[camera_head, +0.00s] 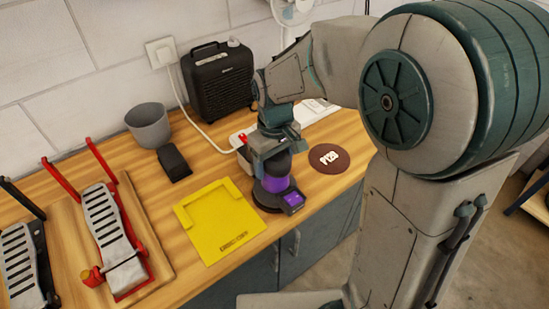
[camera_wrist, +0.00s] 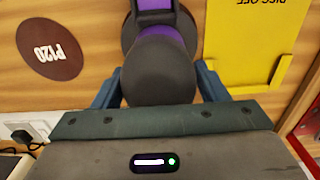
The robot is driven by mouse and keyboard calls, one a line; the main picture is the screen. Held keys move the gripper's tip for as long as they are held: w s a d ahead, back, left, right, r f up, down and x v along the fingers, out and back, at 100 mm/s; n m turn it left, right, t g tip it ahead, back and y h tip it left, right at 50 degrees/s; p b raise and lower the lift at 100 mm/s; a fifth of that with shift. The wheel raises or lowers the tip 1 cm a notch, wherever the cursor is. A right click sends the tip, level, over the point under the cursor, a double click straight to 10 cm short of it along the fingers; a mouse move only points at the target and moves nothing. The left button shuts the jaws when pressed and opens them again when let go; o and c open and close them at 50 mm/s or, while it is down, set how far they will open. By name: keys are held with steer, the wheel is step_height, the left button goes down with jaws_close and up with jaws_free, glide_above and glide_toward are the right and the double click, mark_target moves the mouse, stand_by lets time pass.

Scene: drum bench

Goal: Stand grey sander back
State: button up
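A dark grey sander with a purple band (camera_head: 272,184) stands upright at the bench's front edge, between a yellow mat and a brown disc. The sander's underside is hidden.
The yellow mat (camera_head: 222,222) has a raised rim; the brown P120 disc (camera_head: 329,158) lies right of the sander. Behind are a grey cup (camera_head: 148,126), a dark block (camera_head: 174,163), a black speaker-like box (camera_head: 218,80) and a white power strip (camera_head: 316,112). Red and black clamp racks (camera_head: 112,225) stand left.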

steer(key=shift+o, duration=1.1)
steer(key=shift+w+f, duration=0.15)
steer(key=shift+f, duration=0.2)
steer(key=shift+r, duration=0.2)
step_height(320, 180, up, 13)
steer(key=s+d+f+m+t, duration=0.1)
steer(key=s+d+f+m, duration=0.2)
steer(key=s+d, duration=0.3)
steer(key=s+d+f+m+t, duration=0.2)
steer(key=s+d+m, duration=0.1)
steer(key=s+d, duration=0.3)
steer(key=shift+s+f+m+p, duration=0.35)
steer(key=shift+s+f+m, duration=0.05)
steer(key=shift+s, duration=0.25)
steer(key=shift+d, duration=0.1)
stand_by(0.3)
